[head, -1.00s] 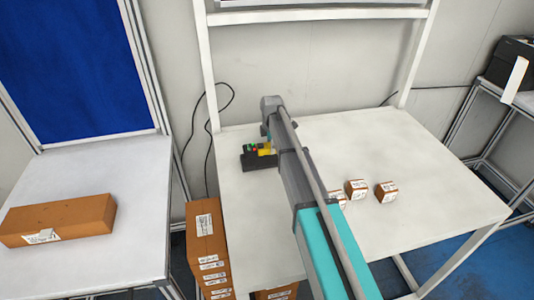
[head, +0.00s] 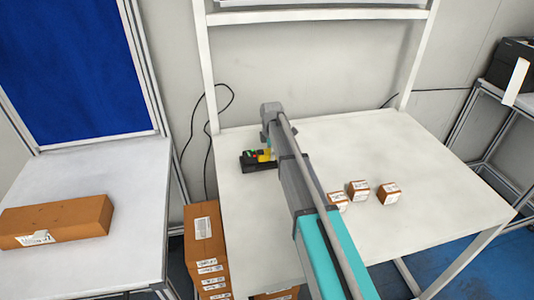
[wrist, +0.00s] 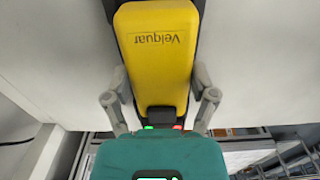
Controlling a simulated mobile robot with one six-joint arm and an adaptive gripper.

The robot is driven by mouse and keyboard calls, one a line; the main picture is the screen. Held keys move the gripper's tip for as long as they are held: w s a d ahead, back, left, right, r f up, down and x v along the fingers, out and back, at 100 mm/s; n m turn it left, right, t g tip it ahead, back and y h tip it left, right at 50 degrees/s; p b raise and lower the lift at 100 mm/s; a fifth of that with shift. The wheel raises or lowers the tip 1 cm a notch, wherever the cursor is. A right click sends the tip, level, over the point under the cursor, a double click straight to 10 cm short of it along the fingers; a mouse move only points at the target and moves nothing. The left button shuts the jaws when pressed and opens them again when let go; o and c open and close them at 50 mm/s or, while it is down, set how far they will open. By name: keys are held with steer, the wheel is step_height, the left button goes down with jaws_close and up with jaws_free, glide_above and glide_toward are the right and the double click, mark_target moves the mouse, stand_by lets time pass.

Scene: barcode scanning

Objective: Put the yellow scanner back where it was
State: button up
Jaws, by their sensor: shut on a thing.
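The yellow scanner (wrist: 155,55), marked "Velquar", lies between the two grey fingers of my gripper (wrist: 160,105) in the wrist view. The fingers are shut on its sides. In the head view, a little of the yellow scanner (head: 263,157) shows at the black stand (head: 256,167), near the back left of the white table. My arm hides much of the scanner there. Small green and red spots show beside it. I cannot tell whether the scanner is fully seated in the stand.
The white table (head: 400,150) is clear at its right and back. Small brown boxes (head: 388,194) sit near its front middle, right of my arm. Stacked brown boxes (head: 205,235) stand by its left side. A long brown box (head: 70,217) lies on the left table.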

steer(key=shift+f, duration=0.25)
steer(key=o, duration=1.2)
steer(key=shift+r, duration=0.2)
step_height(320, 180, up, 13)
steer(key=p, duration=1.3)
steer(key=shift+f, duration=0.1)
steer(key=shift+s, duration=0.1)
